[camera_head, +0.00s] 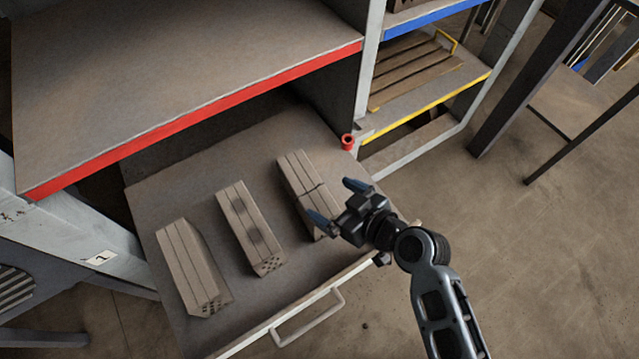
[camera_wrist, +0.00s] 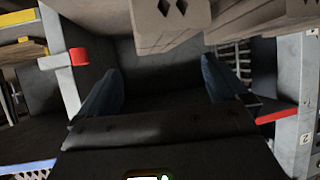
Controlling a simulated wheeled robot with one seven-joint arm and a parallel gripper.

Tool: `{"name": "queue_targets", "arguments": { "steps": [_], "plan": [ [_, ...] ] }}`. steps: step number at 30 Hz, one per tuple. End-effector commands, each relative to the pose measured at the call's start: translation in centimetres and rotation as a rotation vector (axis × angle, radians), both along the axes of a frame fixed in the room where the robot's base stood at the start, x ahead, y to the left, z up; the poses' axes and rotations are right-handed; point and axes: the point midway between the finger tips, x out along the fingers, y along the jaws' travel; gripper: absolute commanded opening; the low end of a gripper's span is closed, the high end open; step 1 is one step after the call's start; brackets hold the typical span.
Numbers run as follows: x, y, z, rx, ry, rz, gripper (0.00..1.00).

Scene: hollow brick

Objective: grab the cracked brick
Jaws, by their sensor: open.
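Three long grey-brown hollow bricks lie side by side on a pulled-out drawer (camera_head: 272,290) in the head view. The right brick (camera_head: 296,172) has a dark crack line running across it and is the cracked brick. The middle brick (camera_head: 240,212) has dark blotches on top; the left brick (camera_head: 185,262) looks plain. My gripper (camera_head: 338,204) is open at the near right end of the cracked brick and hides part of it. The gap between the fingers looks empty in the wrist view (camera_wrist: 162,68). A brick end with diamond-shaped holes (camera_wrist: 172,14) shows above the fingers there.
A red-edged shelf (camera_head: 200,75) overhangs the back of the drawer. A small red cylinder (camera_head: 347,142) is at the drawer's back right corner, by a grey post. The drawer's handle (camera_head: 310,320) is at the front. Open floor (camera_head: 560,260) lies to the right.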

Motion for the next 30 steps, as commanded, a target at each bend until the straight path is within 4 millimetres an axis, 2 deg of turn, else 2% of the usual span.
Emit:
{"name": "queue_targets", "arguments": {
  "steps": [18, 28, 30],
  "plan": [
    [4.1, 4.5, -3.6, 0.001, 0.001, 0.002, 1.00],
    [4.4, 4.8, -3.9, 0.000, 0.001, 0.001, 1.00],
    [4.5, 4.8, -3.9, 0.000, 0.000, 0.001, 0.94]
  ]
}}
